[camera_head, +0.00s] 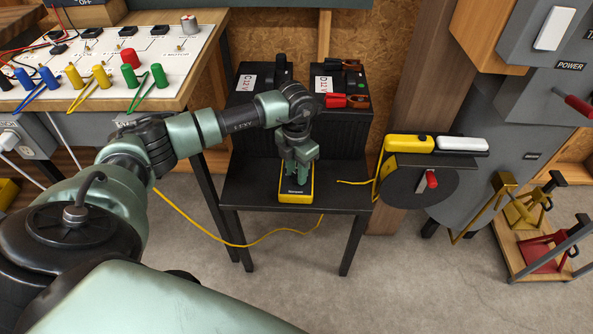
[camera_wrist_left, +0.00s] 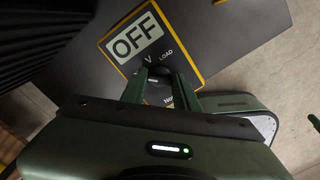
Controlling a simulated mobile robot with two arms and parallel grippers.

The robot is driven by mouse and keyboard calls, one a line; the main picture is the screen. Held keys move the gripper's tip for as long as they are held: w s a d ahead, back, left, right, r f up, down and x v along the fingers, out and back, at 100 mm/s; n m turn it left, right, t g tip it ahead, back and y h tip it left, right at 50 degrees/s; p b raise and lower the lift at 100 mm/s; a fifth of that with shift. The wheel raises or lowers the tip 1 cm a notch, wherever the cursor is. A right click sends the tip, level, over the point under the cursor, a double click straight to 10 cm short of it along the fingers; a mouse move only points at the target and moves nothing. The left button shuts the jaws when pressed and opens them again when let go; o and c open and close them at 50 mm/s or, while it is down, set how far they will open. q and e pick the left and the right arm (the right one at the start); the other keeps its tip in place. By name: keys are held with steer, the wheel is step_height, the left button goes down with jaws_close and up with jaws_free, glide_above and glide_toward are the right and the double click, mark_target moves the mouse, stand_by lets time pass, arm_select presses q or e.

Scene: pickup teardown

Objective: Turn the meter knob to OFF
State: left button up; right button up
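The yellow-edged meter (camera_head: 296,194) with a dark face lies on the small black table, seen in the head view. In the left wrist view its pale display (camera_wrist_left: 138,38) reads OFF, with the marks V and LOAD below it. My left gripper (camera_head: 299,177) points down over the meter's middle. In the left wrist view its two fingers (camera_wrist_left: 160,78) reach onto the meter face with a dark gap between them. The knob is mostly hidden there, so I cannot tell whether the fingers grip it. My right gripper is out of view.
The black table (camera_head: 240,196) stands before two black battery boxes (camera_head: 342,85). A yellow cable (camera_head: 205,232) hangs in front of it. A bench with coloured plugs (camera_head: 140,77) is at the left. A disc-shaped holder (camera_head: 415,184) with a red lever is at the right.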

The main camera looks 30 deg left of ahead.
mark_target(296, 174)
arm_select(q)
steer(key=o, duration=0.3)
steer(key=shift+r, duration=0.15)
step_height(296, 174, up, 8)
steer(key=shift+f+p, duration=0.25)
steer(key=shift+p, duration=0.3)
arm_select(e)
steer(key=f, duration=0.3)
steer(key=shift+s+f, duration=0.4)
